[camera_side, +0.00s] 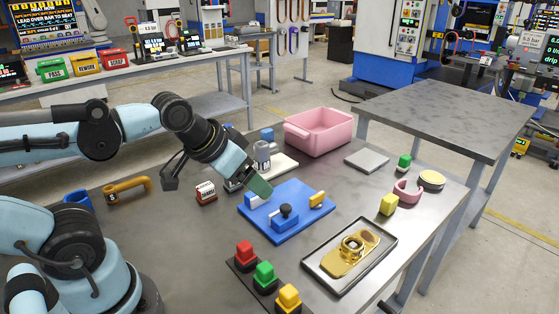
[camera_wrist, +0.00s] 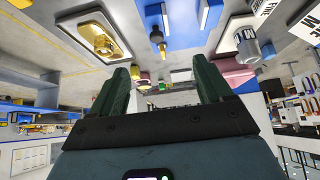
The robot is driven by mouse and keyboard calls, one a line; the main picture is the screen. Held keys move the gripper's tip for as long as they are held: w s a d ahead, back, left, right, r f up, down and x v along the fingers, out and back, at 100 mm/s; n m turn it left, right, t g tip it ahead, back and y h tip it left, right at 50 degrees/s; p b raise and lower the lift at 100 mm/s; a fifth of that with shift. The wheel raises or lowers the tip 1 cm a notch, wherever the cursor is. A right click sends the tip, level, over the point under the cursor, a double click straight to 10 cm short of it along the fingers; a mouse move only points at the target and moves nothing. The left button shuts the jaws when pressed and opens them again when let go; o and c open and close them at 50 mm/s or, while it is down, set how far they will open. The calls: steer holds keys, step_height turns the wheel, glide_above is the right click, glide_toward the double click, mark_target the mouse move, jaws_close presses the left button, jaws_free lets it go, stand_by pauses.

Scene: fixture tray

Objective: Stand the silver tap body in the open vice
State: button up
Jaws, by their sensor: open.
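The silver tap body (camera_side: 262,151) appears to be the grey upright piece on a pale plate behind my gripper; a silver cylinder also shows in the wrist view (camera_wrist: 222,48). My gripper (camera_side: 262,188) is above the table by the vice's back left edge. Its green fingers are apart in the wrist view (camera_wrist: 163,80), with nothing between them. The arm hides part of the pale plate.
A pink bin (camera_side: 320,130) stands behind. A black-rimmed tray (camera_side: 318,275) with a brass part (camera_side: 345,262) lies at front right. Red, green and yellow buttons (camera_side: 264,272) stand in front. A yellow block (camera_side: 389,204) stands at right.

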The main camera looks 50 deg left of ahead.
step_height(320, 180, up, 3)
steer(key=m+t+y, duration=0.1)
steer(key=m+t, duration=0.5)
steer(key=m, duration=2.9)
glide_above(256, 155)
steer(key=s, duration=0.3)
step_height(256, 155, down, 12)
steer(key=shift+f, duration=0.15)
steer(key=shift+w+f, duration=0.15)
steer(key=shift+f, duration=0.3)
steer(key=x, duration=0.7)
steer(key=shift+w, duration=0.15)
